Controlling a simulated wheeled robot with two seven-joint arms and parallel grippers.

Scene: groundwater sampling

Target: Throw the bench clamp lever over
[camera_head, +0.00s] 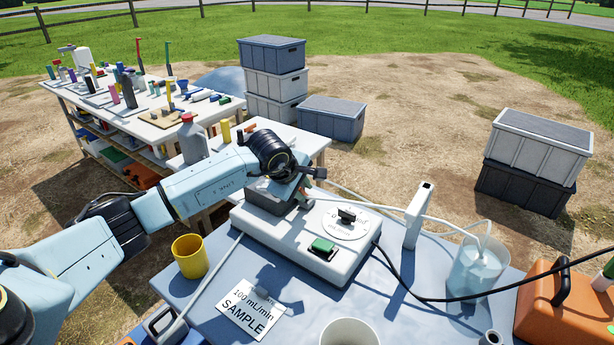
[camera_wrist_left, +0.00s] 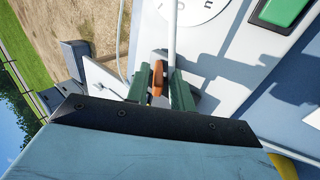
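My left gripper (camera_head: 303,197) is over the back edge of the white pump box (camera_head: 335,262), beside its dark grey block (camera_head: 268,196). In the left wrist view the two dark green fingers (camera_wrist_left: 160,90) stand apart. An orange-brown piece (camera_wrist_left: 158,72), probably the clamp lever, shows upright between them with a white tube beside it. I cannot tell whether the fingers touch it. In the head view the gripper hides this spot. My right gripper is not in view.
The box carries a dial (camera_head: 346,222) and a green switch (camera_head: 322,247). A yellow cup (camera_head: 190,257) stands left, a slotted white post (camera_head: 417,215) and a water beaker (camera_head: 476,268) right. Tubes and a black cable cross the blue bench. An orange case (camera_head: 562,306) is at right.

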